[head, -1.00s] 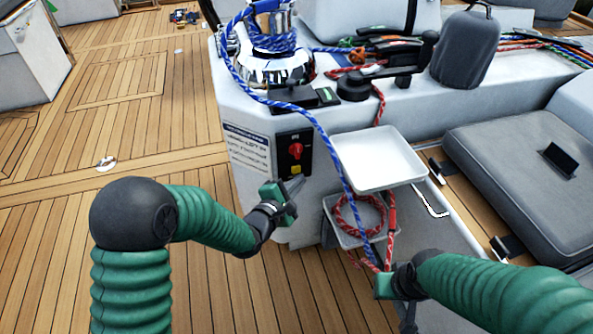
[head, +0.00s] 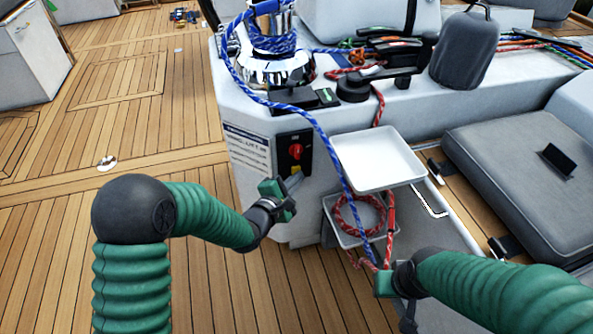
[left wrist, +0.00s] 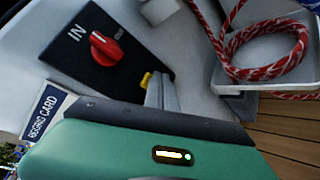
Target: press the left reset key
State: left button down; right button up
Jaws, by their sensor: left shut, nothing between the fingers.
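A black panel (head: 294,158) on the white cockpit side carries a red rotary knob (head: 295,152) and, below it, a small yellow key (head: 295,169). The left wrist view shows the knob (left wrist: 106,48) and the yellow key (left wrist: 146,80) at the panel's edge. My left gripper (head: 294,181) is shut and empty, its tips just below the key. In the left wrist view its fingertips (left wrist: 163,82) partly cover the key; I cannot tell whether they touch it. My right gripper (head: 384,284) is by the hanging ropes, its fingers not clear.
A white tray (head: 378,178) juts out right of the panel, above a bin (head: 341,238) with a coiled red rope (head: 362,214). A blue rope (head: 335,150) hangs between panel and tray. A printed card (head: 248,154) is left of the panel. Open deck lies left.

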pick_arm(q)
jog(key=shift+w+a, duration=0.1)
jog(key=shift+w, duration=0.1)
dwell(0.4)
jog(key=shift+s, duration=0.1)
jog(key=shift+s+d+p, duration=0.25)
jog(key=shift+s+p, duration=0.15)
jog(key=shift+s, duration=0.3)
jog(key=s, duration=0.1)
jog(key=s+d, duration=0.1)
jog(key=s, duration=0.2)
jog(key=shift+s+d+p, duration=0.3)
jog(key=shift+s+p, duration=0.1)
jog(key=shift+a, duration=0.1)
dwell(0.4)
